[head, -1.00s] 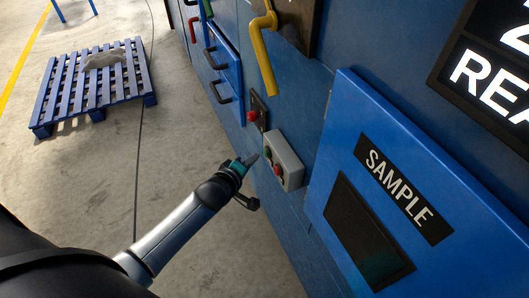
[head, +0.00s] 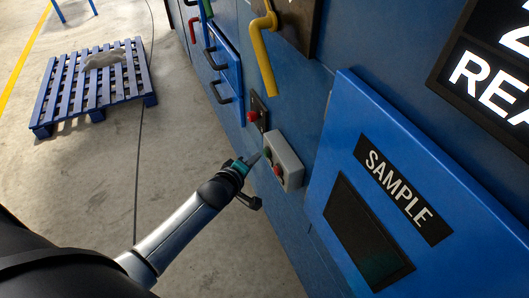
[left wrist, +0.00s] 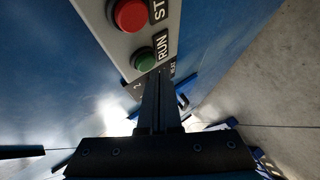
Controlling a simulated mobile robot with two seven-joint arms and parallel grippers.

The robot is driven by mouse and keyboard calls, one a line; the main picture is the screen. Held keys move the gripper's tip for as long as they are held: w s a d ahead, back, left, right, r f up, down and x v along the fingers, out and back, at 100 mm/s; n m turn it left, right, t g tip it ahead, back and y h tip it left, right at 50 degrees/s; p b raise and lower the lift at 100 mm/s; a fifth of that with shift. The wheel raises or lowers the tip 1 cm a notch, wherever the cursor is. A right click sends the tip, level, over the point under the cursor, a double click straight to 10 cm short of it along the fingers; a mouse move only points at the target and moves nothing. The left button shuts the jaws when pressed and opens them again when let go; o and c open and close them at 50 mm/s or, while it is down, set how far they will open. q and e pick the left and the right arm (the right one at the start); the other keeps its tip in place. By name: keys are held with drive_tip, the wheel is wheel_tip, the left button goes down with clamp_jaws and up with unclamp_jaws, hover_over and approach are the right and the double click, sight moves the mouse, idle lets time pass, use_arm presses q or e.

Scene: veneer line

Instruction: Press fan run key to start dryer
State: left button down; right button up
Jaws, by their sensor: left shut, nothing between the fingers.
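A grey control box (head: 286,162) is mounted on the blue machine wall. In the left wrist view its face carries a green key (left wrist: 145,60) beside a RUN label (left wrist: 162,45), and a red key (left wrist: 130,15) beside a partly cut-off label starting "ST". The red key also shows in the head view (head: 278,170). My left gripper (head: 257,158) is shut and empty, its tips close to the box's face on the green key's side. In the left wrist view its fingers (left wrist: 158,76) end just beside the green key; I cannot tell whether they touch it. My right gripper is not in view.
A separate red button (head: 252,116) sits on a dark plate beside the box. A yellow lever (head: 266,60) hangs above it. A blue SAMPLE panel (head: 335,125) stands out to the right. A blue pallet (head: 45,110) lies on the floor at left. Floor between is clear.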

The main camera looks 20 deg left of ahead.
use_arm(q)
drive_tip(key=shift+w+d, duration=0.4)
drive_tip(key=shift+w, duration=0.05)
idle(1.0)
drive_tip(key=shift+s, duration=0.1)
drive_tip(key=shift+s+a+p, duration=0.5)
drive_tip(key=shift+s+a, duration=0.05)
drive_tip(key=s+a+p, duration=0.2)
drive_tip(key=s+a, duration=0.1)
drive_tip(key=shift+s+a, duration=0.1)
drive_tip(key=shift+s, duration=0.3)
idle(0.9)
